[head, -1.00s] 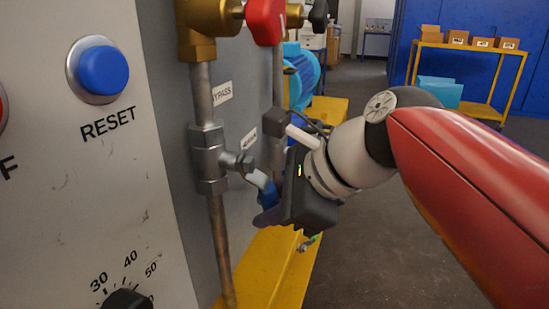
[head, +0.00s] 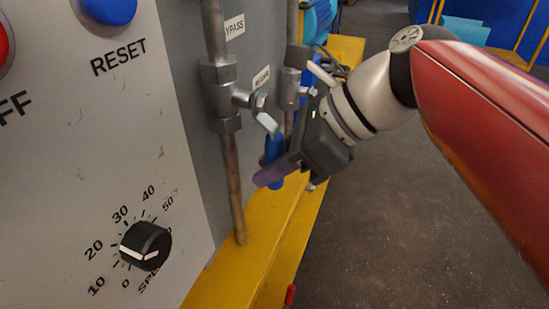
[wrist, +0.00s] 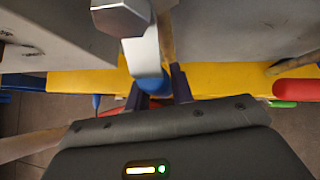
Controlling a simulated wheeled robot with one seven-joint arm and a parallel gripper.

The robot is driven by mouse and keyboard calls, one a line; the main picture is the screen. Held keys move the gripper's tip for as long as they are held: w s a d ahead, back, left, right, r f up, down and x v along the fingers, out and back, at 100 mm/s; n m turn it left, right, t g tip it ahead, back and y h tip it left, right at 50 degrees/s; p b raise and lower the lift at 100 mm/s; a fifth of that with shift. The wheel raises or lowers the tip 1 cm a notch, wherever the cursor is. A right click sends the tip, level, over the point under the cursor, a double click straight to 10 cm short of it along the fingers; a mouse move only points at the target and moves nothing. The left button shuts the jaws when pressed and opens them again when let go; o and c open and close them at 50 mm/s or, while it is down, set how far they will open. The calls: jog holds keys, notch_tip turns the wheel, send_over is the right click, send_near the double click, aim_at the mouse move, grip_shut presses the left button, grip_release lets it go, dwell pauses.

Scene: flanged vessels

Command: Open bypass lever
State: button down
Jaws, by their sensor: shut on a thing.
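The bypass valve (head: 221,95) sits on a vertical pipe below the partly cut label ending in "YPASS" (head: 235,27). Its metal lever (head: 265,123) points down from the stem and ends in a blue grip (head: 274,147). My gripper (head: 274,170) is shut on the blue grip, below and right of the valve. In the wrist view the lever (wrist: 147,52) runs down to the blue grip (wrist: 155,84), between the fingers of my gripper (wrist: 160,92). The fingers partly hide the grip.
A grey panel with a blue RESET button (head: 108,11) and a black dial (head: 146,246) stands at left. A second valve (head: 290,88) is just behind the lever. A yellow base (head: 265,245) lies below. Open floor (head: 400,220) is at right.

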jog(key=c, duration=1.2)
grip_release()
jog(key=shift+s, duration=0.1)
jog(key=v, duration=0.7)
jog(key=shift+d+r, duration=0.3)
jog(key=d+f+n+t+h, duration=0.1)
jog(key=d+f+n+h, duration=0.2)
jog(key=f+n, duration=0.3)
jog(key=d+f+n+t+h, duration=0.2)
jog(key=d+f+n+h, duration=0.1)
jog(key=f+n, duration=0.4)
jog(key=s+d+f+n+t+h, duration=0.1)
jog(key=d+f+n+h, duration=0.2)
jog(key=d+f+n, duration=0.2)
notch_tip(320, 180, down, 3)
jog(key=shift+r+n, duration=0.1)
jog(key=shift+n, duration=0.8)
